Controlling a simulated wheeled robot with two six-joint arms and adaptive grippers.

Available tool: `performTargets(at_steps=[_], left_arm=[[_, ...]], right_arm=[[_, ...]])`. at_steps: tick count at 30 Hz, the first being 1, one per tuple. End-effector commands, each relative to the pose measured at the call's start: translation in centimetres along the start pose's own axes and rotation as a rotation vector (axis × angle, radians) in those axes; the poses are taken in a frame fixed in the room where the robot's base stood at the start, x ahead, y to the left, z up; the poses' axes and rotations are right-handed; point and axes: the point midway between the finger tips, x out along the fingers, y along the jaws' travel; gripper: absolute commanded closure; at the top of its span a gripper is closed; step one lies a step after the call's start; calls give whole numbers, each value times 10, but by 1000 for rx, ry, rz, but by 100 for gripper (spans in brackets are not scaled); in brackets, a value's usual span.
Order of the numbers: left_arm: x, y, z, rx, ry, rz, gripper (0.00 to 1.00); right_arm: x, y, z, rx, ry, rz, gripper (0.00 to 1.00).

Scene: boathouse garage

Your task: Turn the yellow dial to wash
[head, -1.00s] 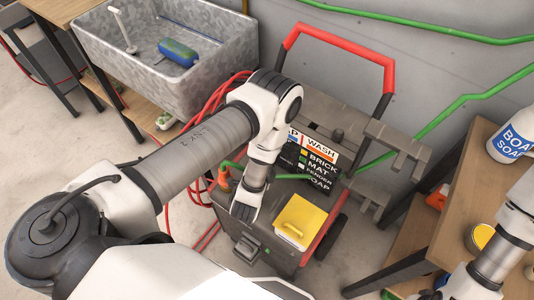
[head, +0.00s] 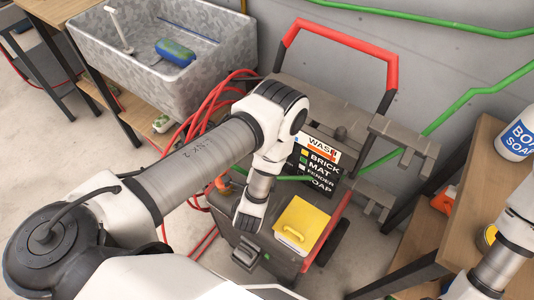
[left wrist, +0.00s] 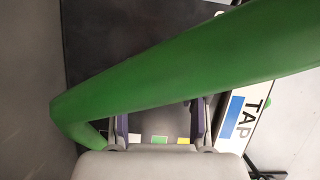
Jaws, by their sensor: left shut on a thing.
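My left gripper (head: 246,224) is over the left part of a dark machine's top, in front of its sign; in the left wrist view its two fingers (left wrist: 160,128) point at a dark surface. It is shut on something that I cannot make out. No yellow dial is clearly visible; the arm hides part of the machine top. The sign (head: 318,168) reads WASH at its top, and TAP (left wrist: 250,118) shows in the left wrist view. My right arm enters at the right edge; its gripper is out of frame.
A thick green bar or hose (left wrist: 170,70) crosses close to the left wrist camera. A yellow lid (head: 303,218) with a handle is right of the gripper. A red push handle (head: 345,42) rises behind. A metal sink (head: 100,45) stands left, a wooden bench (head: 490,170) right.

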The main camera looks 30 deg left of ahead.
Motion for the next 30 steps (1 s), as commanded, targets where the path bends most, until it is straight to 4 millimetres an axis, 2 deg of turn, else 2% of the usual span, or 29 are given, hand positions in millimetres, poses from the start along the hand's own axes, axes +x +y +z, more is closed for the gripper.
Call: performTargets(at_steps=[5, 6, 8, 17, 20, 25, 26, 27, 29, 30], left_arm=[[0, 1, 0, 0, 1, 2, 92], [0, 1, 0, 0, 1, 3, 54], [0, 1, 0, 0, 1, 3, 34], [0, 0, 0, -1, 1, 1, 34], [0, -8, -1, 0, 1, 1, 34], [-1, -45, -4, 1, 3, -3, 34], [-1, -53, -5, 1, 3, -6, 28], [-1, -64, -6, 1, 3, -9, 27], [-1, -78, -6, 2, 1, -11, 27], [-1, -86, -6, 2, -1, -11, 31]], right_arm=[[0, 0, 0, 0, 0, 0, 60], [0, 0, 0, 0, 0, 0, 60], [0, 0, 0, 0, 0, 0, 60], [0, 0, 0, 0, 0, 0, 60], [0, 0, 0, 0, 0, 0, 60], [0, 0, 0, 0, 0, 0, 60], [0, 0, 0, 0, 0, 0, 60], [-1, 0, 0, 0, 0, 0, 60], [-1, 0, 0, 0, 0, 0, 60], [-1, 0, 0, 0, 0, 0, 60]])
